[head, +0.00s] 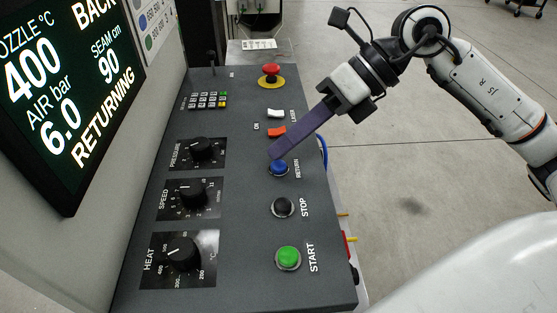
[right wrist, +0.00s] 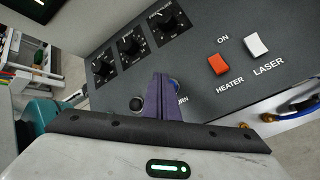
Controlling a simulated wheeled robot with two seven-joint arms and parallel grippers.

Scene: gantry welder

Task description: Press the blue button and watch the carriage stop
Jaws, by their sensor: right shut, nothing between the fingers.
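The blue button (head: 279,168), labelled RETURN, sits on the grey control panel (head: 240,225) in the head view, above the black STOP button (head: 283,207). My right gripper (head: 273,154) is shut and empty, its fingertips right at the blue button's upper edge. I cannot tell whether they touch it. In the right wrist view the fingers (right wrist: 162,98) hide most of the blue button (right wrist: 174,84). The display (head: 62,90) reads RETURNING. The carriage is not in view. My left gripper is not in view.
The green START button (head: 288,257) is lowest on the panel. Red and white switches (head: 277,131) and a red emergency knob (head: 271,71) lie above the blue button. Three black dials (head: 192,195) are on the left. Open floor lies to the right.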

